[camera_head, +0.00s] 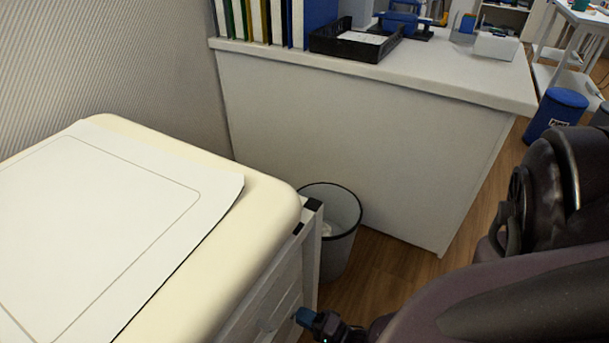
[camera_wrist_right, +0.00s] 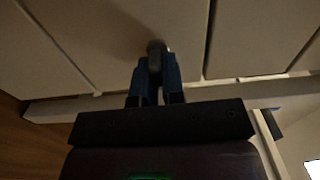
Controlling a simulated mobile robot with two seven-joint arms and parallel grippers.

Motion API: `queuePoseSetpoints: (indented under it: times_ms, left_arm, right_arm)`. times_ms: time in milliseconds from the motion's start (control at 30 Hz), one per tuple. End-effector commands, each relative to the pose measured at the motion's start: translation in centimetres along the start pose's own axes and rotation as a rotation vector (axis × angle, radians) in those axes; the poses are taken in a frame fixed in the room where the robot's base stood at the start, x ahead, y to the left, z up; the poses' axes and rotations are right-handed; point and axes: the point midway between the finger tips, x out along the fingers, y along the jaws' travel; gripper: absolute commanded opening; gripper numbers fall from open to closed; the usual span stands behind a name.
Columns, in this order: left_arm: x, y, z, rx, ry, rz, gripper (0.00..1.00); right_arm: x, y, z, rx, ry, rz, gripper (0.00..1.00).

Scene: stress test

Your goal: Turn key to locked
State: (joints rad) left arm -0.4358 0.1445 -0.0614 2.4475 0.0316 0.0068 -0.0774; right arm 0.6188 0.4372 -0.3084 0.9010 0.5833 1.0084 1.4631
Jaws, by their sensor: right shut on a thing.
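My right gripper (camera_head: 306,317) is low at the front of a white drawer cabinet (camera_head: 258,312), its blue fingers against or very close to the drawer front. In the right wrist view the two blue fingers of this gripper (camera_wrist_right: 157,68) are shut on a small grey rounded piece, which I take to be the key (camera_wrist_right: 156,46), at the pale panel. The lock and the key's turned angle cannot be made out. In the head view the key cannot be told apart from the fingers. My left gripper is not in view.
A cream cabinet top with a white sheet (camera_head: 95,215) on it fills the left. A grey waste bin (camera_head: 338,250) stands just behind the cabinet. A white desk (camera_head: 370,140) with binders and a black tray (camera_head: 356,42) is beyond. Wooden floor shows right of the bin.

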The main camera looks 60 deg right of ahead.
Motion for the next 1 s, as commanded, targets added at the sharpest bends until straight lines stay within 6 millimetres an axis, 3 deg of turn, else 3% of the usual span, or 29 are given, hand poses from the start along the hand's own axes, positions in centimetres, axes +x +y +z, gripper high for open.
queuePoseSetpoints:
  times_ms: [567, 600, 767, 1000]
  left_arm:
    - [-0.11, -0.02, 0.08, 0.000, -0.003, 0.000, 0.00]
    - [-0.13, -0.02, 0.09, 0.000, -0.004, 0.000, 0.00]
    - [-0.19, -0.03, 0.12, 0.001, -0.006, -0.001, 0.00]
    - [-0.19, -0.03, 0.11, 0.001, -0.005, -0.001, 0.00]
  right_arm:
    - [-0.01, 0.06, 0.04, 0.036, 0.000, 0.000, 0.00]
    - [-0.01, 0.06, 0.04, 0.036, 0.000, 0.000, 0.11]
    - [0.00, 0.05, 0.04, 0.036, 0.000, 0.000, 0.35]
    - [-0.01, 0.04, 0.02, 0.035, 0.000, 0.000, 0.35]
